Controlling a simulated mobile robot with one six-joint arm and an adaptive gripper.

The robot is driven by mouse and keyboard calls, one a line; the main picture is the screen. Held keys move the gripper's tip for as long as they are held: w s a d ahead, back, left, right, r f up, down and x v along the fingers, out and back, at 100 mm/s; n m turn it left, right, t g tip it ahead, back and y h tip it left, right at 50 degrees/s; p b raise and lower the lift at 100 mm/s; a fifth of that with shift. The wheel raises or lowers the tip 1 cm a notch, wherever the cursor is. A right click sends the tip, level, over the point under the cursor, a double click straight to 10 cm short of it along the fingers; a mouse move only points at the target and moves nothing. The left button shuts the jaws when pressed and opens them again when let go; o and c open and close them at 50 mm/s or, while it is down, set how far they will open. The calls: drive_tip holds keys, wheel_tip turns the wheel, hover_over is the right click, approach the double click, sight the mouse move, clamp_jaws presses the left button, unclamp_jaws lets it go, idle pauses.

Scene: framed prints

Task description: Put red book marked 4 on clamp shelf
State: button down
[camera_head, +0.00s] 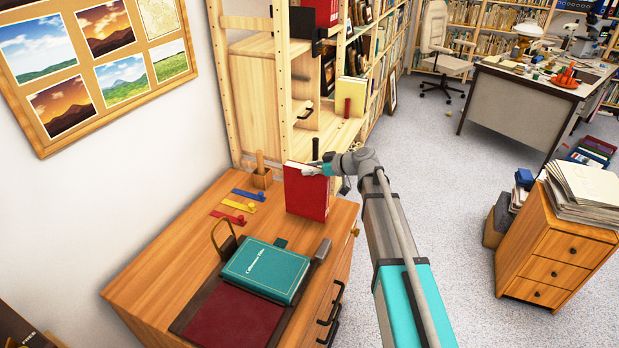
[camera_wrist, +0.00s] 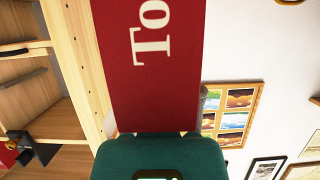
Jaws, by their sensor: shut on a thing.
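My gripper (camera_head: 321,169) is shut on the upper edge of a red book (camera_head: 305,195), which is upright at the far right end of the wooden desk. Whether its bottom touches the desk is unclear. In the wrist view the red book (camera_wrist: 150,75) fills the middle, with white letters "To"; no 4 is readable. The pale wooden shelf unit (camera_head: 253,95) stands behind the desk. Black clamp-like fittings (camera_head: 303,22) show at its upper level, beside another red binder (camera_head: 327,12). A black fitting (camera_wrist: 38,150) also shows in the wrist view. I cannot tell for certain which board is the clamp shelf.
The desk (camera_head: 160,275) holds a teal book (camera_head: 266,270), a dark red pad (camera_head: 233,318), coloured strips (camera_head: 238,206) and a wooden holder (camera_head: 262,177). Cream books (camera_head: 351,92) stand on a lower shelf. A drawer cabinet (camera_head: 556,245) stands right; carpet between is clear.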

drive_tip(key=shift+f+b, duration=0.65)
drive_tip(key=shift+f, duration=0.4)
drive_tip(key=shift+c, duration=1.2)
unclamp_jaws()
drive_tip(key=p+v, duration=0.4)
drive_tip(key=v, duration=0.8)
drive_tip(key=shift+p, duration=0.35)
drive_tip(key=shift+s, duration=0.1)
